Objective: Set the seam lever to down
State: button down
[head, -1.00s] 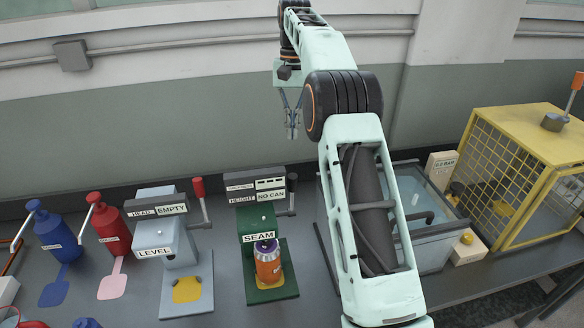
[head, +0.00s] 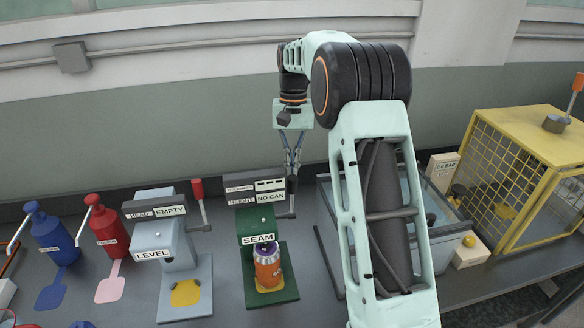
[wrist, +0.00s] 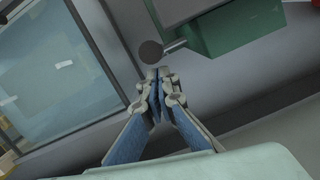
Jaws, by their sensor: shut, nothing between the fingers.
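The green seamer (head: 252,222) labelled SEAM stands on the bench, with an orange and purple can (head: 267,268) under its head. Its seam lever (head: 292,186) is on its right side, with a dark grip pointing up. In the wrist view the lever's dark round knob (wrist: 151,52) shows end-on, beside the green body. My gripper (head: 293,172) is shut and empty, pointing down just at the top of the lever. In the wrist view its fingertips (wrist: 160,78) are close below the knob; I cannot tell if they touch it.
A grey machine (head: 160,232) labelled LEVEL with a red-handled lever (head: 198,190) stands to the left. Blue (head: 52,238) and red (head: 108,232) pump bottles are farther left. A glass-walled tank (head: 435,215) and a yellow cage (head: 520,150) stand to the right.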

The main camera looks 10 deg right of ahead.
jog(key=shift+s+f+b, duration=0.1)
jog(key=shift+s+b, duration=0.2)
jog(key=shift+b, duration=0.1)
